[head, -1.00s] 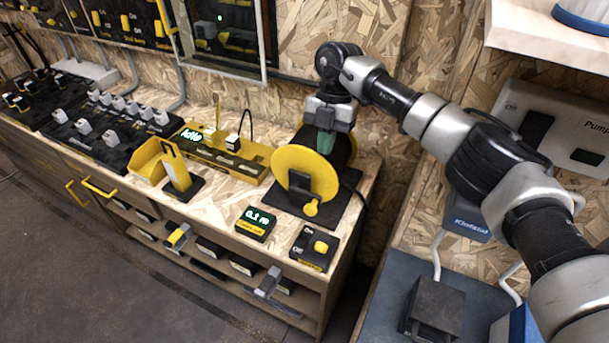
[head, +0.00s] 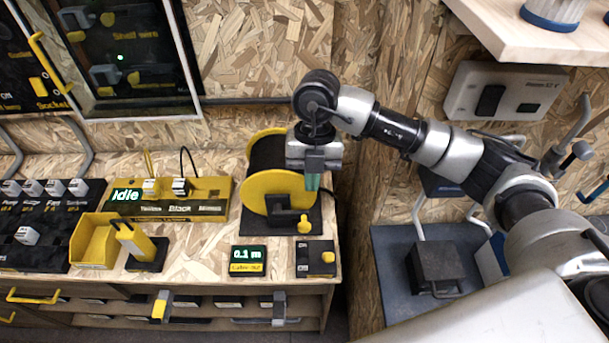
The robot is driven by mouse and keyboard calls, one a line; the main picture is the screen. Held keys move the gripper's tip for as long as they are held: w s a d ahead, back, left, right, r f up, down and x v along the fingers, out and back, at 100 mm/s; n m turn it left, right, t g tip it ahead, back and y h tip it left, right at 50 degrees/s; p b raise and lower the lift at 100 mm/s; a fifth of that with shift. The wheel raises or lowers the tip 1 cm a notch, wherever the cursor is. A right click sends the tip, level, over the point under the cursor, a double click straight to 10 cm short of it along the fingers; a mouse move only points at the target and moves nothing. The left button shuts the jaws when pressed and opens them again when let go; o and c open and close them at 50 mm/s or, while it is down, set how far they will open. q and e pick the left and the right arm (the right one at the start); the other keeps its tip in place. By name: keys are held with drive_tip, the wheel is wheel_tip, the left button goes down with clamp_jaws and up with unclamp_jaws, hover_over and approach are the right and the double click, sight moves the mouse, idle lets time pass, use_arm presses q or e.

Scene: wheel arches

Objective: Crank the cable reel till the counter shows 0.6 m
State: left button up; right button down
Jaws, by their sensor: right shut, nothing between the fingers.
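The cable reel (head: 262,188) stands on the bench with a yellow front disc and a dark drum behind it. Its crank has a yellow knob (head: 304,224), low and to the right of the dark hub. The counter (head: 247,254) in front of the reel reads 0.1 m. My right gripper (head: 313,184) points down at the right side of the reel, above the crank knob and apart from it. Its greenish fingers are together and hold nothing. My left gripper is not in view.
A black box with a yellow knob (head: 328,257) sits right of the counter. Left are a yellow panel reading Idle (head: 125,195), a yellow bin (head: 92,240) and a yellow-and-black block (head: 140,247). A grey surface (head: 385,265) lies to the right, past a gap.

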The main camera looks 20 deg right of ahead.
sight(306, 224)
drive_tip(key=x, duration=0.3)
drive_tip(key=p+x, duration=0.1)
drive_tip(key=x, duration=0.2)
drive_tip(key=w+x, duration=0.1)
drive_tip(key=x, duration=0.2)
drive_tip(key=shift+a+f+p, duration=0.1)
drive_tip(key=shift+f+p, duration=0.2)
drive_tip(key=shift+f, duration=0.1)
drive_tip(key=shift+w+f, duration=0.1)
drive_tip(key=shift+f, duration=0.55)
